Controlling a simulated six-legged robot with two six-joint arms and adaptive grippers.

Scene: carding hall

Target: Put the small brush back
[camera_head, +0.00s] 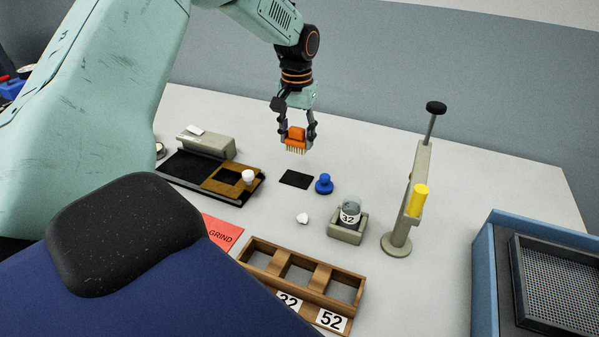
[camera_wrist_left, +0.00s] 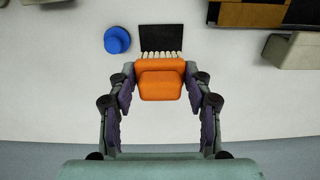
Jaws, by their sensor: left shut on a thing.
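The small brush (camera_head: 296,138) has an orange back and pale bristles pointing down. My left gripper (camera_head: 297,132) is shut on it and holds it above the table. In the left wrist view the orange brush (camera_wrist_left: 160,82) sits between the two fingers of the left gripper (camera_wrist_left: 160,88). A black rectangular mat (camera_head: 296,179) lies flat on the table below and in front of the brush. The mat also shows in the left wrist view (camera_wrist_left: 160,36), just past the bristles, which cover its near edge. My right gripper is not in view.
A blue knobbed piece (camera_head: 324,184) stands right beside the mat. A black tray with a wooden frame (camera_head: 225,180) lies to the left. A jar in a holder (camera_head: 348,222), a white lump (camera_head: 302,218), a wooden rack (camera_head: 300,276) and a stand with a yellow cylinder (camera_head: 400,240) are nearer.

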